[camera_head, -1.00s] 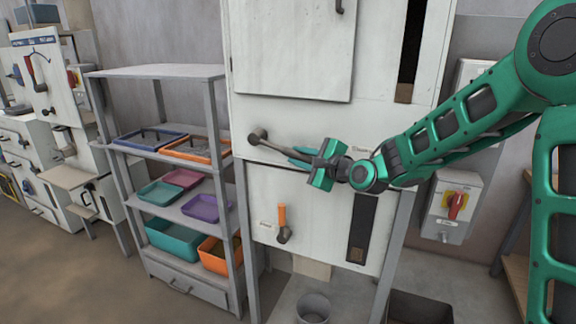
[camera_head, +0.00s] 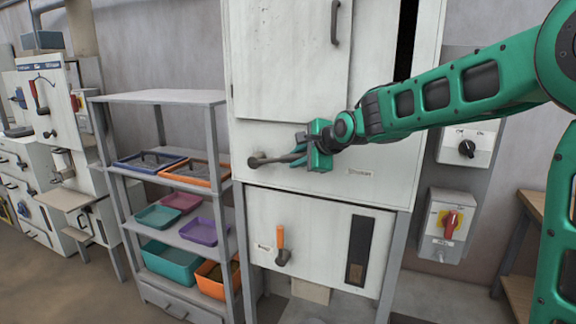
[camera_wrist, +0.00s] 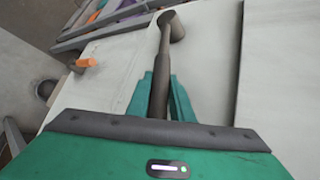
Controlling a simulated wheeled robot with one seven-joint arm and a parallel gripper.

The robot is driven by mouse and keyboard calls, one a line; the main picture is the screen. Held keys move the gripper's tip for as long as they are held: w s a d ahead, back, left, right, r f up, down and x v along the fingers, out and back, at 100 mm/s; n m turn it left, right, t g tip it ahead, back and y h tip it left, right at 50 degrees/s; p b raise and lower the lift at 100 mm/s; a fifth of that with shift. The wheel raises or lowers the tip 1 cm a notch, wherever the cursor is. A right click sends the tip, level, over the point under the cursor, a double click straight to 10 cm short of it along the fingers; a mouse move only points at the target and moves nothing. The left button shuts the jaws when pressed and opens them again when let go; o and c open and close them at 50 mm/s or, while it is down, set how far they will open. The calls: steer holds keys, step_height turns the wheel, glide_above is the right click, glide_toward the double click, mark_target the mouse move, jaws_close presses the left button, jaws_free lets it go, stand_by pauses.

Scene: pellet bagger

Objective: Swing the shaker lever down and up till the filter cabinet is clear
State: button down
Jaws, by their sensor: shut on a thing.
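The shaker lever (camera_head: 272,160) is a grey bar on a round pivot at the left of the white filter cabinet's (camera_head: 385,135) front. It points right and slightly up, close to level. My gripper (camera_head: 302,150) is shut on the lever toward its free end. In the wrist view the lever (camera_wrist: 164,62) runs from its pivot down between the two green fingers of my gripper (camera_wrist: 163,98). The "Shaker" label (camera_head: 359,172) shows just right of my gripper. A tall sight window (camera_head: 407,40) at the cabinet's upper right looks dark.
A lower panel carries an orange-handled lever (camera_head: 281,240) and a dark window strip (camera_head: 360,240). A grey shelf (camera_head: 160,97) with coloured trays stands left. A red and yellow switch box (camera_head: 446,228) and a black-knob switch box (camera_head: 466,148) are on the right wall.

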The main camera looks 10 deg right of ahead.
steer(key=shift+a, duration=0.2)
steer(key=c, duration=1.8)
jaws_free()
steer(key=shift+c, duration=0.2)
steer(key=shift+s+d+r, duration=0.1)
steer(key=shift+s, duration=0.05)
steer(key=shift+s+d+r, duration=0.15)
steer(key=shift+s, duration=0.05)
steer(key=v, duration=0.9)
steer(key=shift+s+r, duration=0.2)
steer(key=shift+s, duration=0.15)
steer(key=shift+d, duration=0.1)
